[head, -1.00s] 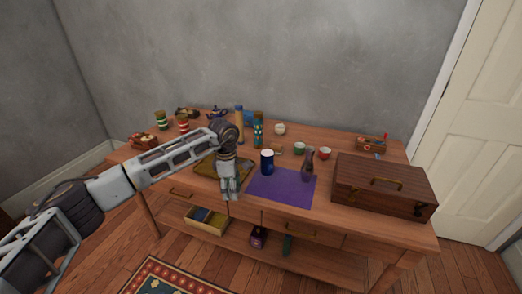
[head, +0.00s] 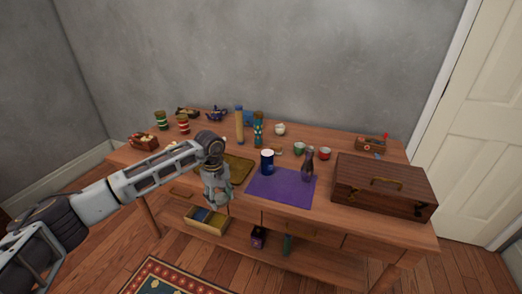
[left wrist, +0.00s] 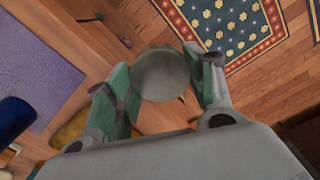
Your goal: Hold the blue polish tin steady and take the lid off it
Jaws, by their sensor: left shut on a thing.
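The blue polish tin (head: 267,167) stands upright at the left edge of the purple mat (head: 283,187); its top looks pale, and I cannot make out its opening. Its dark blue side shows at the left of the left wrist view (left wrist: 14,121). My left gripper (head: 218,202) is left of the tin, apart from it, over the table's front edge. In the left wrist view its fingers (left wrist: 168,82) are shut on a round grey disc that looks like the lid (left wrist: 163,74). My right gripper is not in view.
A dark bottle (head: 307,168) stands on the mat right of the tin. A wooden chest (head: 383,186) fills the table's right end. A brown tray (head: 238,168) lies behind my gripper. Cups, tall containers and a teapot (head: 216,114) stand farther back. An open box (head: 207,222) sits below.

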